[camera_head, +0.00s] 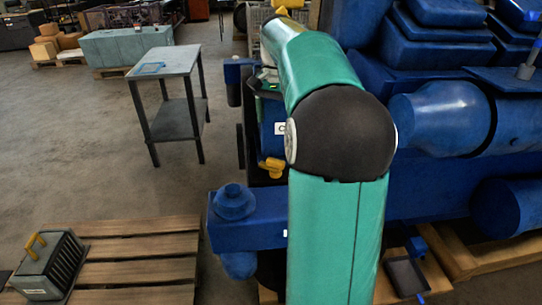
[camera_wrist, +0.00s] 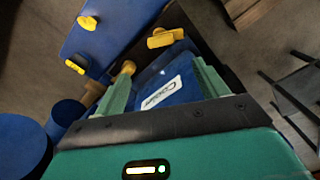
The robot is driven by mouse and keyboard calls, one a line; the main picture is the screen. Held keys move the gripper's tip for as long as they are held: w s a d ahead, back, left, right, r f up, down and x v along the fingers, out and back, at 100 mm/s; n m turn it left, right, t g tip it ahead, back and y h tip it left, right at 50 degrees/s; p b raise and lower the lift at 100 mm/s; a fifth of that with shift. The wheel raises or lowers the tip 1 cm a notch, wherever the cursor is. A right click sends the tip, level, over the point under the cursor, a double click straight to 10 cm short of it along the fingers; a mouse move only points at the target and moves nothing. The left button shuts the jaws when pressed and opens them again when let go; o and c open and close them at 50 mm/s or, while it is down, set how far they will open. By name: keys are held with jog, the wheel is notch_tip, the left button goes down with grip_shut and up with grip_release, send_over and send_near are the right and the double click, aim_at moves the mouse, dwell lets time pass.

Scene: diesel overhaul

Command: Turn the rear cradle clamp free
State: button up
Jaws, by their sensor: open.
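My gripper (camera_wrist: 162,72) is open, its two green fingers apart in the wrist view. Between and beyond them is a blue unit (camera_wrist: 178,65) with a white label that seems to read "Cooler". A yellow clamp handle (camera_wrist: 165,38) sits at its far end, beyond the fingertips and not gripped. A yellow knob (camera_wrist: 127,68) shows at the left fingertip; I cannot tell whether they touch. In the head view, a yellow clamp handle (camera_head: 272,168) is low on the blue unit (camera_head: 268,127), left of my arm. Which handle is the rear clamp is unclear.
More yellow handles (camera_wrist: 88,22) sit on a blue panel at upper left. The blue engine (camera_head: 440,185) fills the right. A grey table (camera_head: 165,62) stands at the back left. A wooden pallet (camera_head: 140,265) holds a grey box with a yellow handle (camera_head: 50,268). Floor between is clear.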

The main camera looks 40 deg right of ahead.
aim_at(276, 160)
notch_tip(276, 160, down, 14)
jog(key=shift+r, duration=0.2)
dwell(0.4)
jog(key=c, duration=1)
